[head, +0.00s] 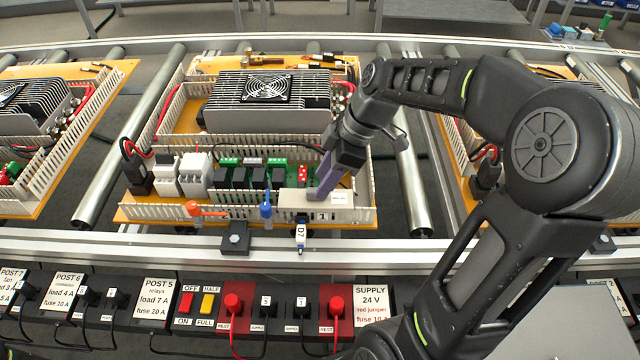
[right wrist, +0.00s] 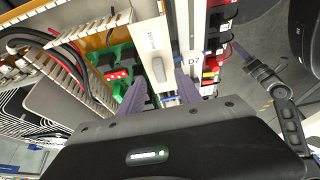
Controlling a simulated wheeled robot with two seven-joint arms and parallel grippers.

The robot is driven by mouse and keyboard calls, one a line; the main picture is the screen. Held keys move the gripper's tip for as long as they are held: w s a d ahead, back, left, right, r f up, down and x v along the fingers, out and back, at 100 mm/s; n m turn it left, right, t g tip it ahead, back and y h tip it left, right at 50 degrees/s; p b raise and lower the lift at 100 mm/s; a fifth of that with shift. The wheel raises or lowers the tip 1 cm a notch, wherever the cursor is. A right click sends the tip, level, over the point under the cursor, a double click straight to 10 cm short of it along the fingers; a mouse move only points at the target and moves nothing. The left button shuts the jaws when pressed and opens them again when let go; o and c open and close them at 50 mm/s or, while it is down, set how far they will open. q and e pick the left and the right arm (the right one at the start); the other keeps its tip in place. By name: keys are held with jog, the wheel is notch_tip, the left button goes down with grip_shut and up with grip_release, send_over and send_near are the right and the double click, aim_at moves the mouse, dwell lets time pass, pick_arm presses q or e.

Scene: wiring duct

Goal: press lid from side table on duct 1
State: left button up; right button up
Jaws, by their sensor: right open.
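A white lid-like strip (head: 292,197) lies along the right part of the front slotted duct (head: 355,215), beside a label reading 1. Whether it is fully seated cannot be told. The strip shows again in the right wrist view (right wrist: 150,50), with a small printed label. My right gripper (head: 322,190) is over this strip, its fingers pointing down. In the right wrist view its two fingers (right wrist: 160,95) are spread with nothing held between them. A dark jointed part with purplish finger-like pieces at the right wrist view's right side seems to be my left gripper (right wrist: 265,85); its opening is unclear.
Green relay sockets (head: 245,175) and a finned unit with a fan (head: 265,90) stand behind the duct. A D7 tag (head: 300,232), a blue connector (head: 266,210) and an orange one (head: 194,209) are at the front edge. A switch and plug panel (head: 205,300) runs nearer me.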

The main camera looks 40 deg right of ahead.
aim_at(333, 198)
jog(key=v, duration=0.4)
jog(key=shift+d+r, duration=0.1)
jog(key=shift+r, duration=0.2)
dwell(0.6)
